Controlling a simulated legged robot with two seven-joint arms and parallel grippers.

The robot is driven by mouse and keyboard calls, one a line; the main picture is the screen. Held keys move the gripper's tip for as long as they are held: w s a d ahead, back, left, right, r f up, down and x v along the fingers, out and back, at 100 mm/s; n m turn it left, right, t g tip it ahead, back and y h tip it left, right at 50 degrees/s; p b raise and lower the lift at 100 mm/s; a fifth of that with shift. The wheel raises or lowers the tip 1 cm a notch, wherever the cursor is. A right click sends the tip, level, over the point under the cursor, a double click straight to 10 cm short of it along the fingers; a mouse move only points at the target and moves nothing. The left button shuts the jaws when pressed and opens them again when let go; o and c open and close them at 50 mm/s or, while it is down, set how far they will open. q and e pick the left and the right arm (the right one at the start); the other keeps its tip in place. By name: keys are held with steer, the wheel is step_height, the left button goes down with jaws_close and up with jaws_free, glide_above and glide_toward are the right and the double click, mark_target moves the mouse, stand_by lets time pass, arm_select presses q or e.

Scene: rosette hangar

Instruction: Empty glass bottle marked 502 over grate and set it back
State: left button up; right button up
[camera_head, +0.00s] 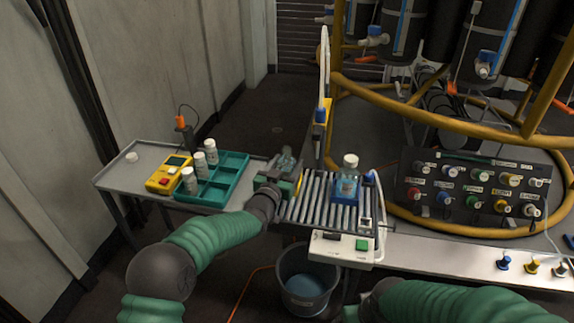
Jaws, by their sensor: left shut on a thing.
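My left gripper (283,176) is at the left end of the slatted metal grate (313,212), beside the right end of the teal rack (228,184). It is shut on a small greyish thing, mostly hidden by the fingers; it may be a glass bottle, and I cannot read a mark on it. A clear bottle with a white cap and bluish contents (347,186) stands upright in a blue holder (345,198) on the grate. Several white-capped bottles (211,151) stand at the teal rack. No number 502 is legible.
A yellow device (166,175) and a small white piece (132,157) are on the grey side table (128,172). A bucket (306,282) stands on the floor below the grate. A control panel with knobs (472,190) and yellow pipe frame (430,116) are at right.

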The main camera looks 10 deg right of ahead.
mark_target(285, 152)
arm_select(q)
steer(key=o, duration=1.8)
steer(key=shift+f, duration=0.1)
steer(key=shift+o, duration=0.4)
steer(key=o, duration=0.3)
steer(key=shift+r+p, duration=1.65)
steer(key=shift+r, duration=1.35)
